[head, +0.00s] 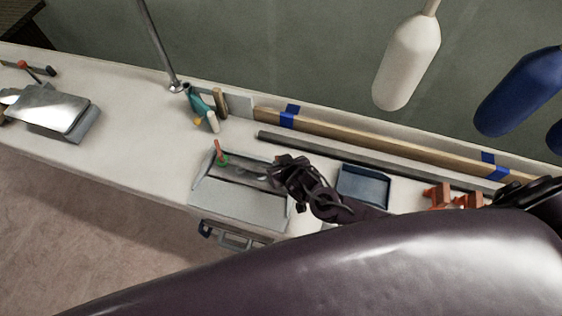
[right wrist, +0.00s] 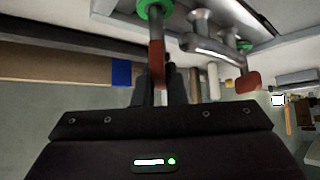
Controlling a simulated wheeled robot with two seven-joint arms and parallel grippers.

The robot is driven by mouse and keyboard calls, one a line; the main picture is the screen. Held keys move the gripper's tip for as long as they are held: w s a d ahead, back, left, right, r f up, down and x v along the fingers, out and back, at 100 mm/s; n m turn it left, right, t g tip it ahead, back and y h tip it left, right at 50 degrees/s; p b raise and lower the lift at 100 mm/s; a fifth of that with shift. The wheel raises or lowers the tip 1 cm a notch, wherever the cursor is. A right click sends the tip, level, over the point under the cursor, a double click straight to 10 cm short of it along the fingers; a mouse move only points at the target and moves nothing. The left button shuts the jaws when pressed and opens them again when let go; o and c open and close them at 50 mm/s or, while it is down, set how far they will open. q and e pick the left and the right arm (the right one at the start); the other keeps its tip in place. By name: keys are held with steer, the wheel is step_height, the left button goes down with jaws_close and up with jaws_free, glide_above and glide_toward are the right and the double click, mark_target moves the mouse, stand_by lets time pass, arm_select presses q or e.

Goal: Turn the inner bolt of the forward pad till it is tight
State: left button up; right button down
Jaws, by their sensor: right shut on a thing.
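My right gripper (head: 283,170) is over the right end of a grey open tray-like fixture (head: 240,203). In the right wrist view my right gripper (right wrist: 158,88) is shut on the red handle (right wrist: 156,62) of a bolt, which has a green ring (right wrist: 155,10) higher on its shaft. A second red handle (right wrist: 248,82) with a green ring (right wrist: 245,47) stands apart to the right; it also shows at the fixture's left end in the head view. A silver metal piece (right wrist: 215,45) lies between the two. I cannot tell how tight the bolt is. My left gripper is not in view.
A blue tray (head: 363,186) and orange clamps (head: 452,196) stand right of the gripper. A long wooden plank (head: 380,139) and a dark bar (head: 340,150) lie behind. A teal bottle (head: 199,103) stands at the back. The bench's left middle is clear.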

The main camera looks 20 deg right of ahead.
steer(key=shift+w+r+m, duration=0.25)
steer(key=shift+r+m, duration=0.05)
steer(key=shift+r, duration=0.05)
steer(key=c, duration=1.7)
jaws_free()
steer(key=shift+o, duration=1.1)
steer(key=shift+s, duration=0.15)
steer(key=shift+f, duration=0.1)
steer(key=shift+s, duration=0.15)
steer(key=v, duration=0.7)
steer(key=shift+s+r+b, duration=0.25)
steer(key=shift+r+b, duration=0.05)
steer(key=shift+b, duration=0.15)
steer(key=shift+a, duration=0.1)
